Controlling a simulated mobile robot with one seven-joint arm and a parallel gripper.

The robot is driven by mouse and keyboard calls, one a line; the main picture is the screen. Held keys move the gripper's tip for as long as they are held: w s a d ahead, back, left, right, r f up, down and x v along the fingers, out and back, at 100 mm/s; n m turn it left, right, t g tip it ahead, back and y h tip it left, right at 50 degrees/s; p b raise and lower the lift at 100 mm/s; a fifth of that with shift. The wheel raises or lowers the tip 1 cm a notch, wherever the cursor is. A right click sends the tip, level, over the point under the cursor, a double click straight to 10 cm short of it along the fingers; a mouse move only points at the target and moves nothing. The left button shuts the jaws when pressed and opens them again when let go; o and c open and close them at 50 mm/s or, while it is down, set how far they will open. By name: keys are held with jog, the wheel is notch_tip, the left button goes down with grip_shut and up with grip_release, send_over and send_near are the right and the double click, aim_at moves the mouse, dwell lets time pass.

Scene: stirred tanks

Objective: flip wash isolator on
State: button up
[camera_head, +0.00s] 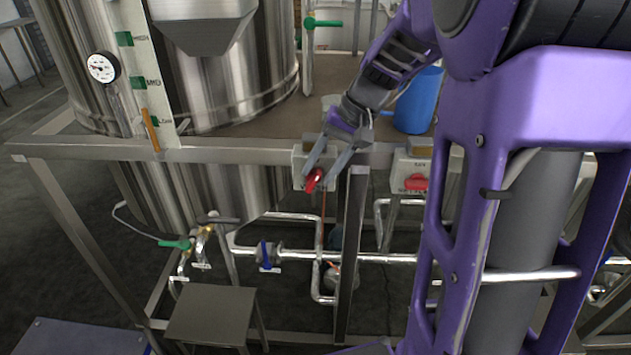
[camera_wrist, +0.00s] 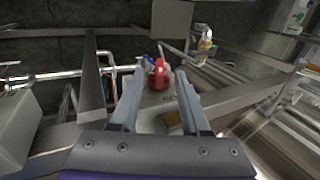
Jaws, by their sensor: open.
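A grey isolator box (camera_head: 300,182) with a red rotary handle (camera_head: 314,180) is fixed to the metal frame rail left of centre; its label cannot be read. A second box (camera_head: 405,170) with a red handle (camera_head: 416,183) is to its right, and its label is too small to read surely. My gripper (camera_head: 325,168) is open at the left box, with its fingers around or just before the red handle. In the wrist view the red handle (camera_wrist: 158,76) shows between the open fingertips of my gripper (camera_wrist: 157,78). Whether they touch it is unclear.
The steel tank (camera_head: 225,80) with a level scale and gauge (camera_head: 102,67) stands behind the rail (camera_head: 230,152). A blue drum (camera_head: 418,100) stands behind.

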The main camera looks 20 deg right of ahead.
aim_at(313, 181)
jog(key=shift+x, duration=1.5)
jog(key=shift+c, duration=0.3)
grip_shut()
